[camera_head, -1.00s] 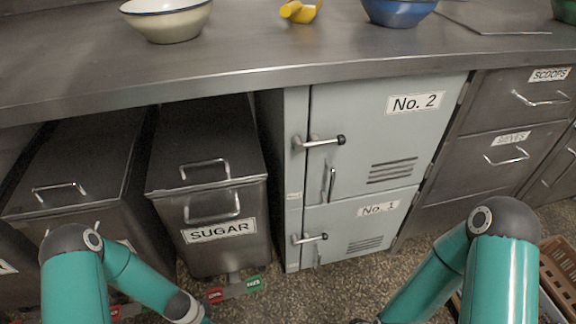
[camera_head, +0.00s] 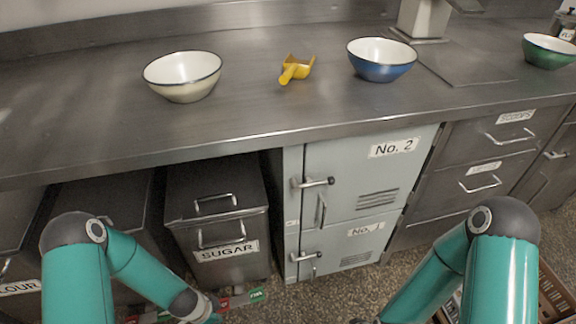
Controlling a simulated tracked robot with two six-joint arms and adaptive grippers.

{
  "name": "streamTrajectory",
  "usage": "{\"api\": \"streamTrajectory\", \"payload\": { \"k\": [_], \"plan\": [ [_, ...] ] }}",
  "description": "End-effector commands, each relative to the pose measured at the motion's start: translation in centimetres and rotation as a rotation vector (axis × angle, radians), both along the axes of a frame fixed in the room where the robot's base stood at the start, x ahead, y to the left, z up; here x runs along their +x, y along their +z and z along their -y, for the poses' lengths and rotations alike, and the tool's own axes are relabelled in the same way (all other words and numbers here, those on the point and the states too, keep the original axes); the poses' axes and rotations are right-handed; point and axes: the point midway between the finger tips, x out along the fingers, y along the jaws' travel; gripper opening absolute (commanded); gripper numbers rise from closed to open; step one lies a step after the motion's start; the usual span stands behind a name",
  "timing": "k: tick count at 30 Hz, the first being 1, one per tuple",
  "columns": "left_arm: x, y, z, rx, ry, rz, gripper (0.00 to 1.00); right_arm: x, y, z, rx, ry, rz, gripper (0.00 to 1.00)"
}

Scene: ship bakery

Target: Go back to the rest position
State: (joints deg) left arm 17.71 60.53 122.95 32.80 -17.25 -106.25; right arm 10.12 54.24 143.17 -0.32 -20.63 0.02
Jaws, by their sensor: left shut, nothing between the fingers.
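My left arm comes in at the bottom left. Its wrist end and a small part of my left gripper (camera_head: 212,318) show at the bottom edge, in front of the sugar bin (camera_head: 218,222). The gripper is shut and empty, and its fingertips are mostly cut off by the frame. My right arm (camera_head: 440,270) is bent at the bottom right, in front of the lockers and drawers. Its gripper is below the frame.
A steel counter (camera_head: 250,115) holds a cream bowl (camera_head: 183,78), a yellow scoop (camera_head: 296,69), a blue bowl (camera_head: 382,62) and a green bowl (camera_head: 548,52). Lockers (camera_head: 360,190) and drawers (camera_head: 490,165) stand below. A brown crate (camera_head: 555,300) is at the lower right.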

Motion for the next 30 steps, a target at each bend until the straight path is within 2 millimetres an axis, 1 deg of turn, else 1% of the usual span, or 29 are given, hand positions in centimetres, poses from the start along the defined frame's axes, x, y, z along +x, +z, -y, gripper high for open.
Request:
{"api": "streamTrajectory", "payload": {
  "k": [1, 2, 3, 5, 6, 8, 9, 11, 12, 14, 17, 22, 25, 30],
  "plan": [
    [-0.3, 4.5, 0.6, -0.007, -0.01, 0.002, 0.0, 0.0, 3.9, 0.0, 0.0, 0.0, 0.0, 0.39],
    [-0.5, 5.8, 1.0, -0.012, -0.01, 0.001, 0.0, 0.0, 5.0, 0.0, 0.0, 0.0, 0.0, 0.39],
    [-0.8, 7.6, 1.4, -0.02, -0.005, -0.001, 0.0, 0.0, 6.4, 0.0, 0.0, 0.0, 0.0, 0.39],
    [-1.2, 10.3, 2.1, -0.034, 0.012, -0.004, 0.0, 0.0, 8.5, 0.0, 0.0, 0.0, 0.0, 0.39],
    [-1.6, 12.1, 2.6, -0.045, 0.028, -0.008, 0.0, 0.0, 10.0, 0.0, 0.0, 0.0, 0.0, 0.39],
    [-2.2, 14.7, 3.4, -0.065, 0.063, -0.019, 0.0, 0.0, 12.0, 0.0, 0.0, 0.0, 0.0, 0.39],
    [-2.7, 16.5, 3.9, -0.078, 0.095, -0.028, 0.0, 0.0, 13.4, 0.0, 0.0, 0.0, 0.0, 0.39],
    [-3.5, 19.0, 4.6, -0.102, 0.149, -0.044, 0.0, 0.0, 15.3, 0.0, 0.0, 0.0, 0.0, 0.39],
    [-4.1, 20.6, 5.2, -0.121, 0.197, -0.06, 0.0, 0.0, 16.5, 0.0, 0.0, 0.0, 0.0, 0.39],
    [-5.1, 22.7, 5.9, -0.149, 0.278, -0.087, 0.0, 0.0, 17.9, 0.0, 0.0, 0.0, 0.0, 0.39],
    [-6.6, 24.3, 6.9, -0.191, 0.423, -0.139, 0.0, 0.0, 18.8, 0.0, 0.0, 0.0, 0.0, 0.39],
    [-8.8, 24.4, 7.9, -0.248, 0.698, -0.238, 0.0, 0.0, 18.2, 0.0, 0.0, 0.0, -0.001, 0.39],
    [-9.3, 24.6, 8.3, -0.27, 0.85, -0.285, 0.0, 0.0, 18.2, 0.0, 0.0, 0.0, -0.001, 0.39],
    [-9.2, 24.7, 8.4, -0.288, 1.039, -0.326, 0.0, 0.0, 18.2, 0.0, 0.0, 0.0, 0.0, 0.39]
  ]
}}
